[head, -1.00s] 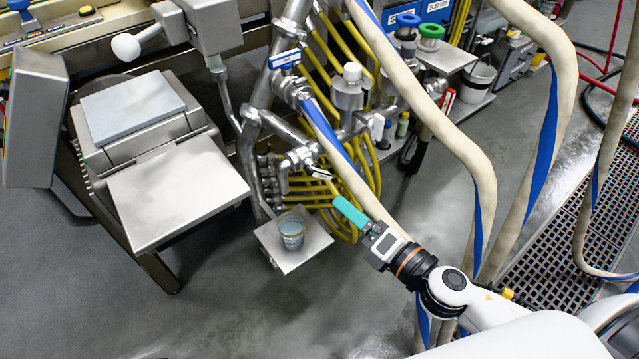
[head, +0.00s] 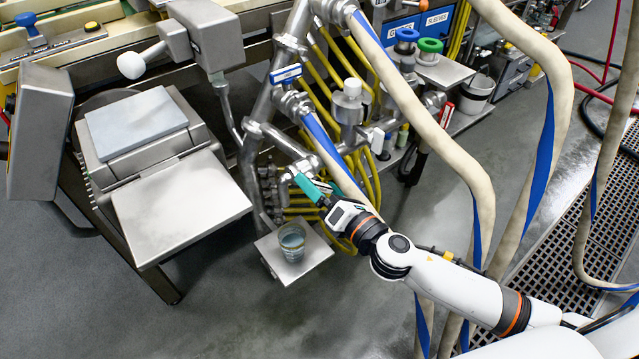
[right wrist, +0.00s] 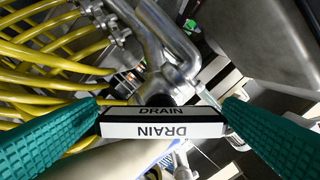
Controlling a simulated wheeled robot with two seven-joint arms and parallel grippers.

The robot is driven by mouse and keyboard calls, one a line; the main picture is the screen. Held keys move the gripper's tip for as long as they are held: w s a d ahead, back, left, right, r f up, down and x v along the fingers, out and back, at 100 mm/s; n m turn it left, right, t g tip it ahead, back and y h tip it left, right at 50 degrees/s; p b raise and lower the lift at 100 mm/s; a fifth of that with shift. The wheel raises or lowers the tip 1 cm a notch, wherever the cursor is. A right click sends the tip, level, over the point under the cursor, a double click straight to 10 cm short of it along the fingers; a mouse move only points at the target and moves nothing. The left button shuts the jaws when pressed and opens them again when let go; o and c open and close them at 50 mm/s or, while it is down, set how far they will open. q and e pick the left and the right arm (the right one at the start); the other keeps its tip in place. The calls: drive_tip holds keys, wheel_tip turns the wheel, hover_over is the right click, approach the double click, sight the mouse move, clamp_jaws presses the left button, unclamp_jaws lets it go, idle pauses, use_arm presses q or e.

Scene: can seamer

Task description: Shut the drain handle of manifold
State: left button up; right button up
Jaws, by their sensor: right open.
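The manifold (head: 258,130) is an assembly of steel pipes and valves in the middle of the head view. Its drain handle (right wrist: 165,130) carries a black and white plate reading DRAIN, which fills the middle of the right wrist view. My right gripper (head: 313,187) is at the manifold's lower valve and hides most of the handle in the head view. In the right wrist view its green fingers (right wrist: 161,104) are apart, one at each end of the DRAIN plate. I cannot tell whether either finger touches it. My left gripper is not in view.
A glass (head: 292,238) stands on a small steel shelf (head: 318,254) just below my right gripper. Yellow hoses (right wrist: 50,50) hang close to the manifold. Thick beige hoses (head: 455,160) hang near my right arm. A steel machine table (head: 180,205) stands at left. Floor in front is open.

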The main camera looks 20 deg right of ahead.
drive_tip(key=shift+w+a, duration=0.2)
drive_tip(key=shift+w, duration=0.2)
drive_tip(key=shift+c, duration=0.2)
drive_tip(key=c, duration=0.9)
drive_tip(key=shift+c, duration=0.2)
drive_tip(key=shift+m, duration=0.8)
drive_tip(key=shift+r+m+p, duration=0.1)
drive_tip(key=shift+m+p, duration=0.4)
drive_tip(key=shift+m, duration=0.7)
drive_tip(key=m+p, duration=0.1)
drive_tip(key=m, duration=0.2)
drive_tip(key=shift+m, duration=0.3)
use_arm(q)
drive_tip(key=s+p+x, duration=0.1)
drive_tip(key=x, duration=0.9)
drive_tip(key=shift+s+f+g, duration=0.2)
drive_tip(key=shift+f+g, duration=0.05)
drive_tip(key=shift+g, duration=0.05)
use_arm(e)
drive_tip(key=shift+m, duration=0.8)
